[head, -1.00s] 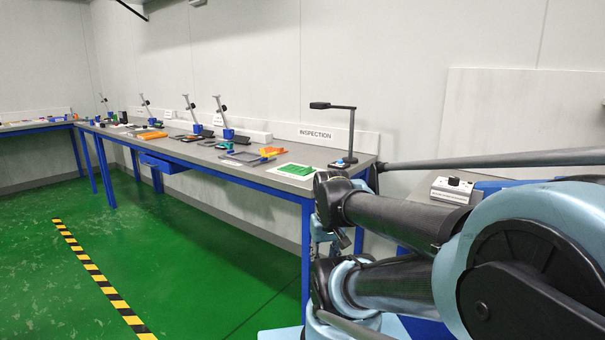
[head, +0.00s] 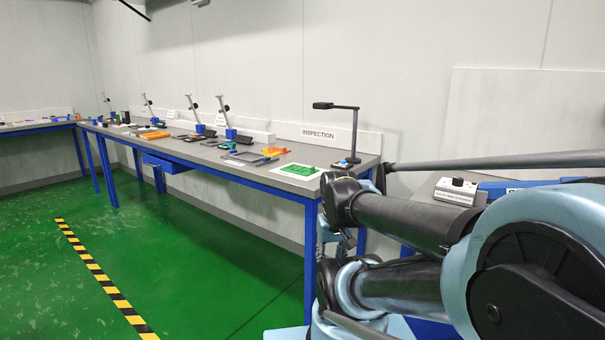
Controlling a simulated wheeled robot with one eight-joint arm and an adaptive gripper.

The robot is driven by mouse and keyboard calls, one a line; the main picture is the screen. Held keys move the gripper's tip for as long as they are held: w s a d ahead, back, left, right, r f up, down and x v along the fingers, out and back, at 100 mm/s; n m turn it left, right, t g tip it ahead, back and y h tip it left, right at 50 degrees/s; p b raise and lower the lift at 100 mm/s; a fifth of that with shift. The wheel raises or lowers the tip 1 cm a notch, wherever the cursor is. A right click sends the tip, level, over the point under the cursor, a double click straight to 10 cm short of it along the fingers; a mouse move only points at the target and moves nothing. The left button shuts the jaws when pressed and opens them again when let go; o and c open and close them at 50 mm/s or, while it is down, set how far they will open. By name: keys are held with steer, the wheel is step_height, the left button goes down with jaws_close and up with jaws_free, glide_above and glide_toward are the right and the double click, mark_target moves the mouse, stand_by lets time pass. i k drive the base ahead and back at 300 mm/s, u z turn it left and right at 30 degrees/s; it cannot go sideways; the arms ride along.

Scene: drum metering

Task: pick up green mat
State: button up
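A flat green mat (head: 299,170) lies on a white sheet at the near right end of the long grey bench, under the INSPECTION sign. It looks small and far off in the head view. My folded arm fills the right foreground, well apart from the mat. I cannot make out my gripper's fingers in the head view.
The long bench (head: 230,164) has blue legs and a blue drawer (head: 170,164). A black lamp (head: 345,130) stands behind the mat. Orange parts (head: 274,151) and a grey frame lie left of it. The green floor (head: 180,250) in front is clear, with a striped line (head: 98,276).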

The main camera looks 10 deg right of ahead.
mark_target(295, 169)
steer(key=z, duration=2.2)
steer(key=k, duration=0.95)
steer(key=u, duration=1.4)
steer(key=i, duration=1)
steer(key=z, duration=0.05)
